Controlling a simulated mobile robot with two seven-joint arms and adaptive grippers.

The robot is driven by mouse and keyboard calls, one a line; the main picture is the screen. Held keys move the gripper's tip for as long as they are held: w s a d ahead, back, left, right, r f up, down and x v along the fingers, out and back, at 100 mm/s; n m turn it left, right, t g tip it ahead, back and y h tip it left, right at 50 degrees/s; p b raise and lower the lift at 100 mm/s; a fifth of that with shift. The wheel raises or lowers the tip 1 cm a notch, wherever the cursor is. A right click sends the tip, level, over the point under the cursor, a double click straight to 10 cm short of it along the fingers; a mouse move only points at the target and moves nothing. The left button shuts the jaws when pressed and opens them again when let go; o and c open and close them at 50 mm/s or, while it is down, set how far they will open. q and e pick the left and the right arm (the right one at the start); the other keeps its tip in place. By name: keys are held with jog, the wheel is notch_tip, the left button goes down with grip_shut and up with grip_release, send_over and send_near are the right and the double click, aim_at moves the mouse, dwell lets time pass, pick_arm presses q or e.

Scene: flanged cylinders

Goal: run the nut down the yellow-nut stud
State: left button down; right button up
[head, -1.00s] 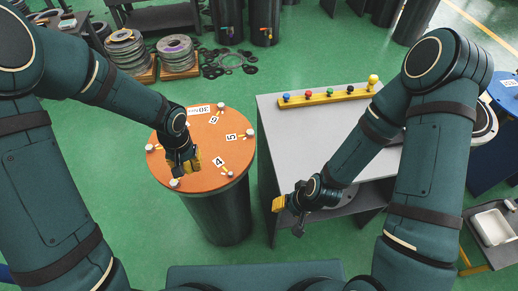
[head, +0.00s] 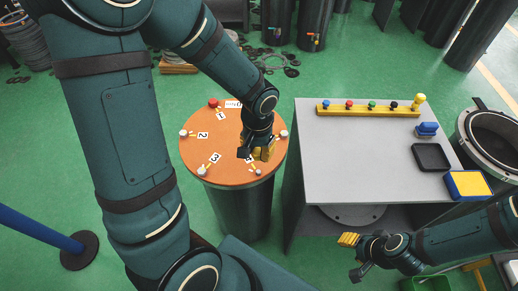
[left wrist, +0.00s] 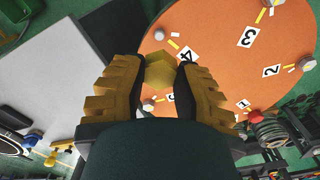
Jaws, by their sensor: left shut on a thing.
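My left gripper (head: 257,152) is over the right part of the round orange top (head: 232,176), near label 4. In the left wrist view, a yellow hexagonal nut (left wrist: 160,70) sits between its fingertips, and the gripper is shut on it. The nut looks close to labels 4 and 5; whether it touches a stud or the top cannot be told. A pale stud (head: 258,172) stands by label 4 and another (head: 284,133) right of my gripper. My right gripper (head: 352,255) is low in front of the grey table; its finger opening is unclear.
Other studs stand around the top, one with a red cap (head: 213,103). The grey table (head: 350,160) at right carries a yellow bar (head: 345,110) with coloured knobs, a black tray (head: 431,157) and a blue-yellow block (head: 467,185). A post base (head: 80,250) stands lower left.

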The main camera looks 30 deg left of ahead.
aim_at(258, 172)
pick_arm(q)
notch_tip(258, 172, down, 3)
jog(key=b, duration=0.3)
jog(key=shift+f+b, duration=1.8)
jog(key=shift+f, duration=0.1)
dwell(0.5)
jog(key=shift+f+b, duration=0.7)
jog(key=shift+f, duration=0.1)
dwell(0.5)
jog(key=shift+f, duration=0.4)
jog(key=c, duration=0.7)
grip_release()
jog(key=shift+r, duration=0.1)
